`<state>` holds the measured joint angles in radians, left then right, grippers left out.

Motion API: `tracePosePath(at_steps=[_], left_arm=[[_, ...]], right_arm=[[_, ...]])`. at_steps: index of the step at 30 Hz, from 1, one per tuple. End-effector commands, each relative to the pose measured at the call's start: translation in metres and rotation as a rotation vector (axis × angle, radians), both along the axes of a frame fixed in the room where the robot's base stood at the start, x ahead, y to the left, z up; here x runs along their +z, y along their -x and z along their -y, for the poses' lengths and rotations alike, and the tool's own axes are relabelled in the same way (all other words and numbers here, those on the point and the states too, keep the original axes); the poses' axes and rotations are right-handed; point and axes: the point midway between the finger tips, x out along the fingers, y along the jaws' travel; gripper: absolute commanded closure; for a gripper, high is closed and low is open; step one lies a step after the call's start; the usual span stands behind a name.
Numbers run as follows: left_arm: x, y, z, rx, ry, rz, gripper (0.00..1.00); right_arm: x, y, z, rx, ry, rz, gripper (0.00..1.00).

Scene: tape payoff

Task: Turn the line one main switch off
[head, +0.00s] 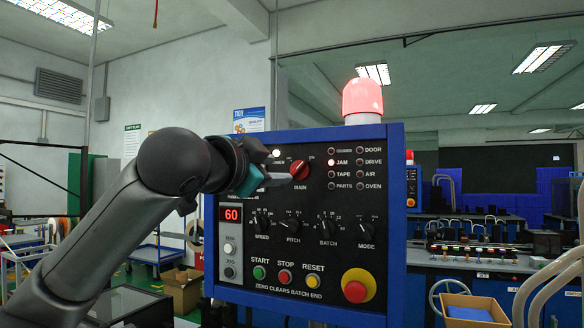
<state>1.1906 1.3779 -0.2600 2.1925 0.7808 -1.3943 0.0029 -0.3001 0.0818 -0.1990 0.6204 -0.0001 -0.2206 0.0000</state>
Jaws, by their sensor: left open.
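The red main switch (300,170) sits near the top of the blue-framed control panel (393,240), above the label MAIN. Its handle looks tilted from upright. My left gripper (279,176) is open at the switch's left side, its fingers pointing right toward it. The fingertips are close to the switch; I cannot tell whether they touch it. The gripper hides part of the panel's upper left. A white lamp (276,153) and the red JAM lamp (331,162) are lit. A red beacon (362,97) glows on top. My right gripper is not in view.
Below the switch are several black knobs (327,226), a display reading 60 (231,214), START, STOP and RESET buttons (285,276), and a red emergency button (356,291). A cardboard box (474,306) and a second machine's workbench (470,262) stand to the right.

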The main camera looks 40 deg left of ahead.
Motion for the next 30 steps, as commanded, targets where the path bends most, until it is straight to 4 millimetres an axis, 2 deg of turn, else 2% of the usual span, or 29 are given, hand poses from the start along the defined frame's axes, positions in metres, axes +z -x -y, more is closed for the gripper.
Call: tracePosePath(at_steps=[1, 6, 12, 18, 26, 30], left_arm=[[0.0, -0.012, -0.003, -0.002, 0.003, -0.004, 0.55], [0.001, -0.044, -0.014, -0.001, 0.004, -0.001, 0.55], [0.0, -0.068, -0.021, -0.001, 0.001, -0.001, 0.55], [0.0, -0.077, -0.024, -0.001, -0.002, 0.0, 0.55], [0.0, -0.078, -0.024, -0.001, -0.002, 0.0, 0.55], [0.0, -0.078, -0.024, -0.001, -0.002, 0.0, 0.71]], right_arm=[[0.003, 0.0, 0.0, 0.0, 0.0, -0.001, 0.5], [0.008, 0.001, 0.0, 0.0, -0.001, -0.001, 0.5], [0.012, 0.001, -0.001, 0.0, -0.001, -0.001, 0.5], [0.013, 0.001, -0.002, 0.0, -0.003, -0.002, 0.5], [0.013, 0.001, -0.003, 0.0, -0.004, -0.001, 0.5], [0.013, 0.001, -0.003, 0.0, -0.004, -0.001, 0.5]])
